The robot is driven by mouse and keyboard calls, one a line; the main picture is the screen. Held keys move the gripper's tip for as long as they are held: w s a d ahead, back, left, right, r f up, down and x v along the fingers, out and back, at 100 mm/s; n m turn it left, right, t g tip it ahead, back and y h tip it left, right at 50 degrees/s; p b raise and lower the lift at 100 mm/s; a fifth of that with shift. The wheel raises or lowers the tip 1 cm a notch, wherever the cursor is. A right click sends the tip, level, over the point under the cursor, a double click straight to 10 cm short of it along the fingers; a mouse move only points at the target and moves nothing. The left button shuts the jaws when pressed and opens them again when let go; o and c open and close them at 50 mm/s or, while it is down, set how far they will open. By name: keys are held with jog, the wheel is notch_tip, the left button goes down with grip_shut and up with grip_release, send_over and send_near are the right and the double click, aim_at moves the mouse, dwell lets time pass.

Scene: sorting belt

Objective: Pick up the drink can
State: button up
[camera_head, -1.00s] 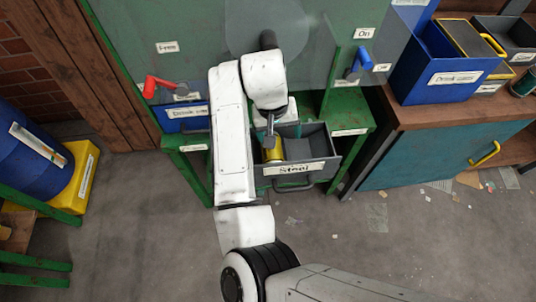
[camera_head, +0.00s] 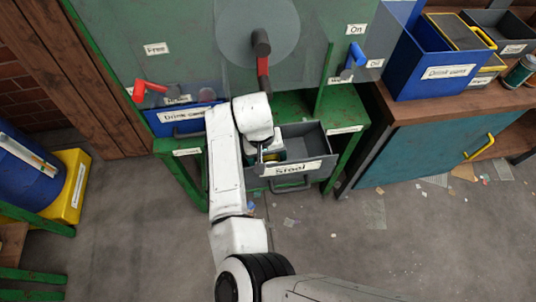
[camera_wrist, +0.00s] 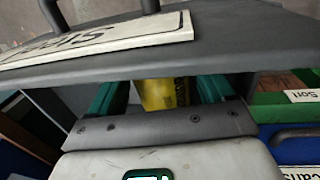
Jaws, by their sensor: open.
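A yellow can-like cylinder, which I take for the drink can (camera_wrist: 160,94), is in the grey bin labelled "Steel" (camera_head: 318,143). In the wrist view it shows between the two green fingers of my gripper (camera_wrist: 163,91), with the bin's front wall across the view above it. The fingers are open, one on each side of it. I cannot tell whether either finger touches it. In the head view my gripper (camera_head: 269,154) reaches down into the left part of the bin, and my wrist hides most of the can.
A blue bin labelled "Drink cans" (camera_head: 166,125) sits left of the Steel bin, partly behind my arm. Another blue bin (camera_head: 413,83) stands on the right workbench (camera_head: 400,112). A red lever (camera_head: 150,88) and a blue lever (camera_head: 353,58) are on the machine.

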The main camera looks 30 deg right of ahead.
jog(key=shift+d+f, duration=0.1)
jog(key=shift+f, duration=0.5)
jog(key=shift+c, duration=0.5)
jog(key=c, duration=0.7)
jog(key=shift+r, duration=0.1)
